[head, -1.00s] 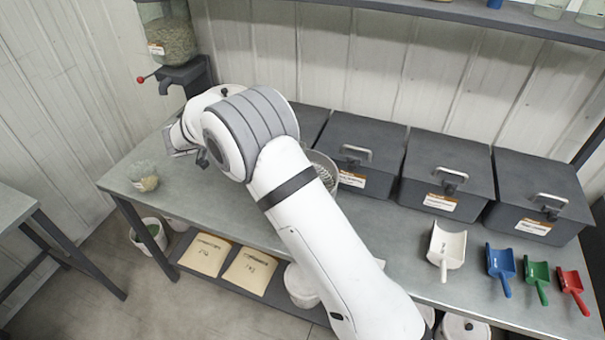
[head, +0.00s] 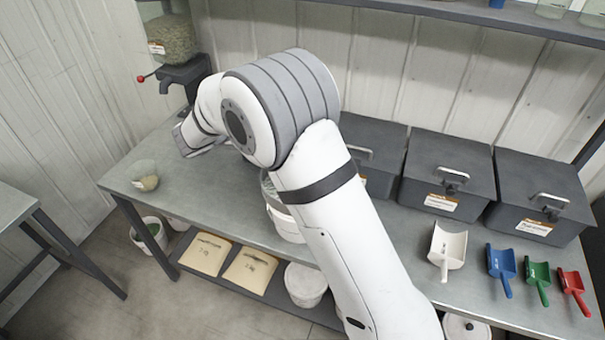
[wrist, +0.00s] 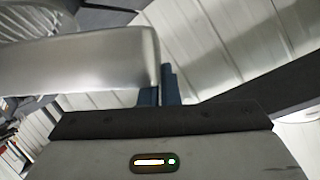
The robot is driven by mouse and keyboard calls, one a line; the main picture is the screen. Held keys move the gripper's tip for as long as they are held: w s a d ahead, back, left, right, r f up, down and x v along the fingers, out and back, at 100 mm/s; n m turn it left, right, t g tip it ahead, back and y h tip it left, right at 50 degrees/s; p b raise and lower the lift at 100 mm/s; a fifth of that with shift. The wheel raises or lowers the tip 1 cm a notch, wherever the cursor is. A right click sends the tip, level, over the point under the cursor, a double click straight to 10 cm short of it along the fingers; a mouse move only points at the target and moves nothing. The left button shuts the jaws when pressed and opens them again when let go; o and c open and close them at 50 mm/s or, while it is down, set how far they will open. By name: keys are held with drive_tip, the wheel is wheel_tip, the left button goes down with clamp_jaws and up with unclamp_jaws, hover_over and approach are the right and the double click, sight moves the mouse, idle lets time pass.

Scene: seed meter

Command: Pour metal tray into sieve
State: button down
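My gripper (head: 190,142) is at the far left end of the bench, mostly behind my own arm in the head view. In the wrist view its dark fingers (wrist: 160,90) are close together at the end of a smooth, shiny metal tray (wrist: 80,62), which they appear to hold. The tray's contents are not visible. A round wire-mesh shape, likely the sieve (wrist: 25,22), shows at the upper left of the wrist view, beyond the tray. In the head view a grey rim above a white bucket (head: 287,224) shows beside my arm, which hides most of it.
A clear cup (head: 146,178) with seed stands at the bench's left end, below the hopper (head: 172,42). Dark lidded bins (head: 445,175) line the back. White (head: 447,248), blue (head: 501,265), green (head: 537,277) and red (head: 571,285) scoops lie at the right.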

drive_tip(key=shift+s+d+r+m+t+y, duration=0.3)
drive_tip(key=shift+s+d+m, duration=0.2)
drive_tip(key=shift+s+d, duration=0.1)
drive_tip(key=shift+s+d+r+m+t, duration=0.3)
drive_tip(key=shift+s+d+r+m, duration=0.1)
drive_tip(key=shift+d+r+m, duration=0.3)
drive_tip(key=s+d+r+m+t+b, duration=0.2)
drive_tip(key=s+d+r+m+b, duration=0.1)
drive_tip(key=b, duration=0.5)
drive_tip(key=shift+s+d+r+m+y, duration=0.45)
drive_tip(key=shift+s+d, duration=0.2)
drive_tip(key=shift+d, duration=0.35)
drive_tip(key=shift+d, duration=0.1)
drive_tip(key=shift+s+d+m+b, duration=0.2)
drive_tip(key=shift+s+m+b, duration=0.1)
drive_tip(key=shift+b, duration=0.25)
drive_tip(key=shift+d+r, duration=0.1)
